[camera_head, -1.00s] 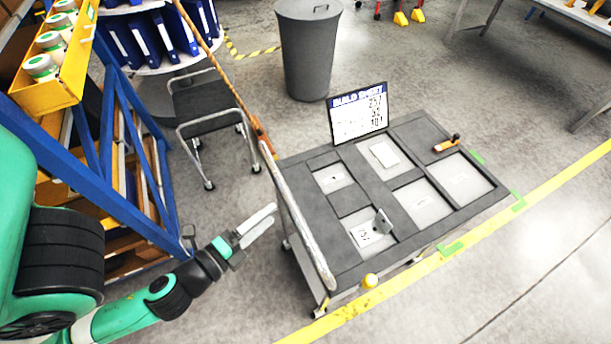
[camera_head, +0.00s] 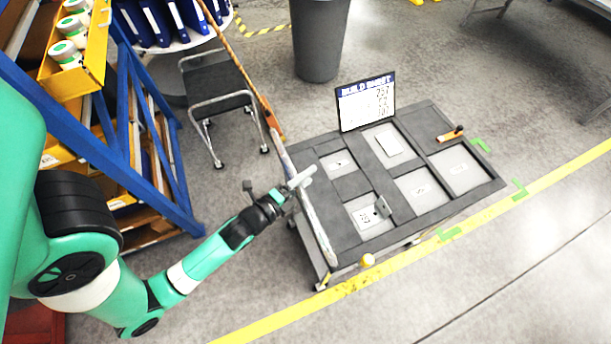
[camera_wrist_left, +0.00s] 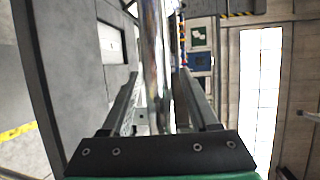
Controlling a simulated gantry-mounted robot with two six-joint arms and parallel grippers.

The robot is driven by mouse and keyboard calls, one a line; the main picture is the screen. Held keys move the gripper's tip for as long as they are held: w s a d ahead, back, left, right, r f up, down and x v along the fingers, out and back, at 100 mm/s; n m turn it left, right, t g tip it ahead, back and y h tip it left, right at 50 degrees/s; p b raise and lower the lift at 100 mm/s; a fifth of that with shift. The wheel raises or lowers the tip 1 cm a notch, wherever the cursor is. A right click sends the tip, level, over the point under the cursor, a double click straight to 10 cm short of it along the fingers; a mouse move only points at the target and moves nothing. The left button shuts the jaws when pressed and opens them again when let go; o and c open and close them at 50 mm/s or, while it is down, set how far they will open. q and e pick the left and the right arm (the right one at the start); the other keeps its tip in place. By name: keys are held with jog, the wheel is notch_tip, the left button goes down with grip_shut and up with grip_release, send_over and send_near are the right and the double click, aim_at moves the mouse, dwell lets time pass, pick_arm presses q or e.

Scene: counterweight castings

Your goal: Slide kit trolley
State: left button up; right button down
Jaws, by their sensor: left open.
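The kit trolley (camera_head: 352,187) is a low dark-grey cart with pale recessed compartments, standing at centre right on the concrete floor. Its silver push handle (camera_head: 317,228) rises along the left end. My left gripper (camera_head: 301,179) is open at the upper part of this handle. In the left wrist view the handle bar (camera_wrist_left: 153,60) runs between the two open fingers (camera_wrist_left: 158,105). Whether a finger touches the bar, I cannot tell. My right gripper is in neither view.
A build sheet board (camera_head: 366,103) stands at the trolley's back edge. A stool-like black cart (camera_head: 214,80), a grey bin (camera_head: 319,40) and a blue rack (camera_head: 150,195) stand to the left and behind.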

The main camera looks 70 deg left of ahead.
pick_arm(q)
grip_shut()
dwell(1.4)
